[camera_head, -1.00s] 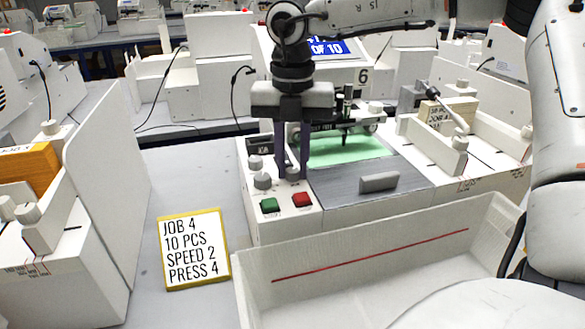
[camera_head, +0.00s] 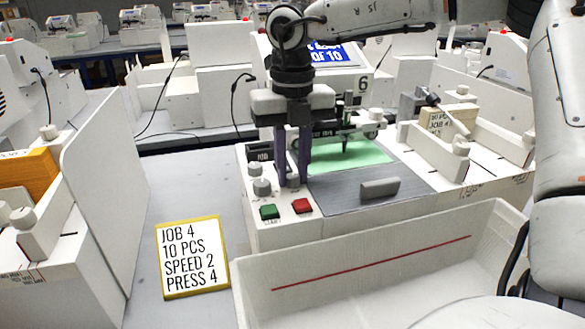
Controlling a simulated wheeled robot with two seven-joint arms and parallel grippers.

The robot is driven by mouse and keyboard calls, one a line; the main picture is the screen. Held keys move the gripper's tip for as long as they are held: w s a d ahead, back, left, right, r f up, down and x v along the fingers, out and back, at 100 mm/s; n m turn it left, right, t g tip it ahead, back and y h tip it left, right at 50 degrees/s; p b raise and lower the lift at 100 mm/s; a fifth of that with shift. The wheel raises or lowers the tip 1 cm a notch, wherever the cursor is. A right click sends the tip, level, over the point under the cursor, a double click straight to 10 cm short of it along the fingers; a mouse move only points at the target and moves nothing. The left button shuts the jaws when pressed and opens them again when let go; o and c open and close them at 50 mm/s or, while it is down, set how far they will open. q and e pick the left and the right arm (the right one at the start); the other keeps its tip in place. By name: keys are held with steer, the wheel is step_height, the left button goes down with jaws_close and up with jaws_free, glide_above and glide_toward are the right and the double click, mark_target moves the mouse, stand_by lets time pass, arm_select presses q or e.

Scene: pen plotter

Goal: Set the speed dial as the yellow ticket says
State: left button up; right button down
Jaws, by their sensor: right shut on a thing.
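The yellow-framed ticket (camera_head: 193,257) stands at the left of the plotter and reads JOB 4, 10 PCS, SPEED 2, PRESS 4. My right gripper (camera_head: 292,182) points down over the plotter's control panel. It is shut on a small grey knob (camera_head: 292,181), mostly hidden between its dark fingers. Two other grey knobs, an upper one (camera_head: 256,168) and a lower one (camera_head: 262,187), sit just left of the fingers. The knobs' labels and marks are too small or hidden to read. My left gripper is not in view.
A green button (camera_head: 269,211) and a red button (camera_head: 302,206) lie just in front of the knobs. A green sheet (camera_head: 350,157) lies on the plotter bed. A white bin (camera_head: 380,262) with a red line stands in front. A white partition (camera_head: 105,185) stands at left.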

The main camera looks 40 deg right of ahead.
mark_target(293, 176)
steer(key=c, duration=1.5)
jaws_free()
steer(key=shift+c, duration=0.2)
step_height(293, 176, up, 10)
steer(key=shift+r, duration=0.2)
